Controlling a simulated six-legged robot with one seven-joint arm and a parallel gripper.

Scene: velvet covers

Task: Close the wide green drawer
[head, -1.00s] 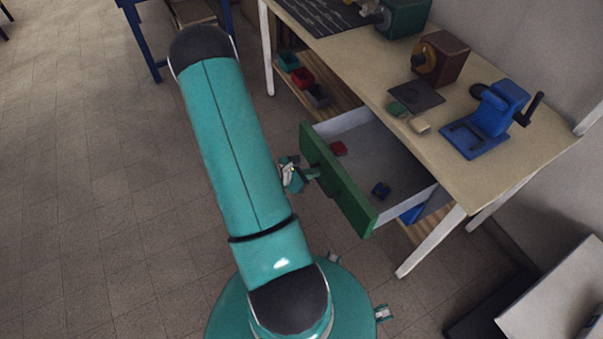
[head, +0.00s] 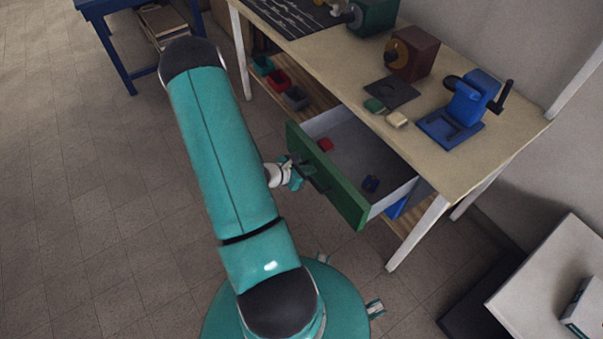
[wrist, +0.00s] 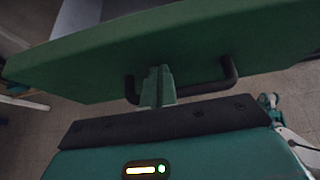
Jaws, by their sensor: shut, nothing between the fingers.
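The wide green drawer (head: 338,189) stands pulled out from under the workbench. My gripper (head: 306,170) is at the drawer front, by the handle. In the wrist view the fingers (wrist: 158,82) are together and overlap the handle's left part. I cannot tell whether they touch the front.
The workbench top (head: 440,150) carries a blue vise (head: 465,110), a brown box (head: 412,52) and small blocks. A white bench leg (head: 418,232) stands right of the drawer. A white table (head: 560,280) is at the lower right. The floor to the left is clear.

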